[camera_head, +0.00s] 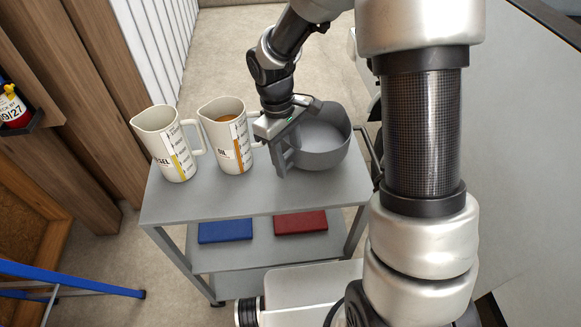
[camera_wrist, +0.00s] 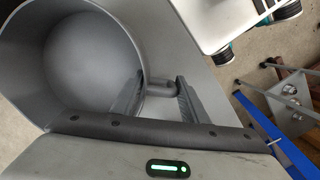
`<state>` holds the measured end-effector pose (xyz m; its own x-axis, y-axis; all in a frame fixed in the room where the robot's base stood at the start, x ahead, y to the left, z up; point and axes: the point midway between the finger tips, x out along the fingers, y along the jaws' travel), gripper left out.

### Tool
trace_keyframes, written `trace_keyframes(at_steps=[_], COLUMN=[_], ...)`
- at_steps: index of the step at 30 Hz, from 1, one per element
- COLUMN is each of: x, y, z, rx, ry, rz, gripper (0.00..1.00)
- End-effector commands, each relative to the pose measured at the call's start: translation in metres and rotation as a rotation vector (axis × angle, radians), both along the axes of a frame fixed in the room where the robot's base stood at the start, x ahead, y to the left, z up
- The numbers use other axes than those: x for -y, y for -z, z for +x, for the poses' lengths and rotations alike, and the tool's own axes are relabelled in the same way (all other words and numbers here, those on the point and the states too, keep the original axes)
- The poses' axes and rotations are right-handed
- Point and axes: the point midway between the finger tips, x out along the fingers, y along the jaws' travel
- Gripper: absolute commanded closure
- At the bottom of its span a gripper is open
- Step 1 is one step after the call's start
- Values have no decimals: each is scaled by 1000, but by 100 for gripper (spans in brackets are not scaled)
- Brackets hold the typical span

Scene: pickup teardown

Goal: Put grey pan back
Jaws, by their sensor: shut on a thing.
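The grey pan (camera_head: 325,140) is a round, deep, open vessel at the right end of the trolley's top shelf (camera_head: 240,200). It appears upright and empty. In the wrist view the pan (camera_wrist: 85,55) fills the upper left, with a short handle between the finger pads. My gripper (camera_head: 282,160) is at the pan's left side in the head view and is shut on it. The wrist view shows my gripper (camera_wrist: 160,92) with one finger at the pan's wall and the other beyond the handle. Whether the pan's base touches the shelf is hidden.
A measuring jug marked OIL (camera_head: 228,140) stands just left of my gripper, and another jug (camera_head: 168,145) stands further left. A blue box (camera_head: 225,230) and a red box (camera_head: 301,222) lie on the lower shelf. The front of the top shelf is clear.

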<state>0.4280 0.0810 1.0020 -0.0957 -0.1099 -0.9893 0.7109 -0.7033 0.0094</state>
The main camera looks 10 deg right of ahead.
Motion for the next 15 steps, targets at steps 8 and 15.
trace_keyframes(at_steps=[8, 15], x=[1, 1], y=[34, 37], z=[-1, 0], rx=[-3, 1], ry=[2, 3], rz=[-2, 0], gripper=[100, 100])
